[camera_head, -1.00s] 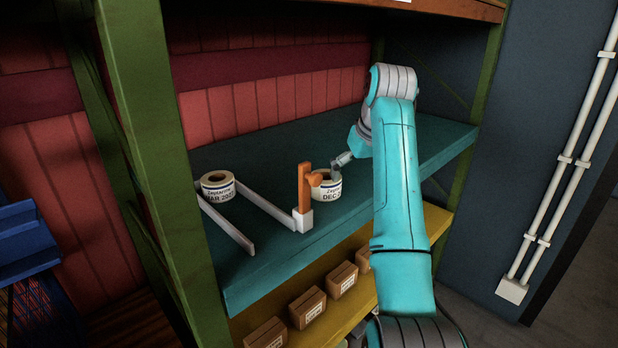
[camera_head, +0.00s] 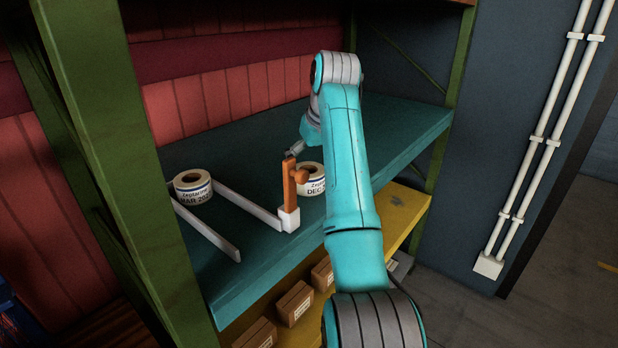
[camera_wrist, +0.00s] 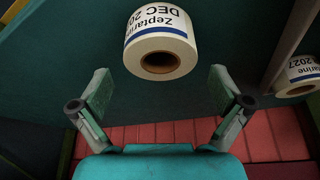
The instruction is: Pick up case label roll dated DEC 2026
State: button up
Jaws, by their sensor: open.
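The roll reading DEC (camera_head: 314,186) is white with a blue line and stands on the teal shelf, partly hidden by an orange post and my arm. In the wrist view this roll (camera_wrist: 160,30) reads "Zeptarine DEC 20..", the rest of the year out of sight; its dark core faces me. My gripper (camera_wrist: 161,76) is open and empty, with one finger on each side of the line to the roll, which sits at and beyond the fingertips. In the head view my gripper (camera_head: 294,150) is small, behind the post's top, at the roll's far left.
A second roll, MAR 2027 (camera_head: 193,187), stands left between white rails (camera_head: 215,232); it shows at right in the wrist view (camera_wrist: 298,75). The orange post (camera_head: 289,185) on a white foot stands close beside the DEC roll. Cartons (camera_head: 295,303) sit on the yellow shelf below.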

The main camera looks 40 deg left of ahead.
aim_at(308, 170)
jog(key=x, duration=0.4)
jog(key=shift+r, duration=0.1)
jog(key=c, duration=1.2)
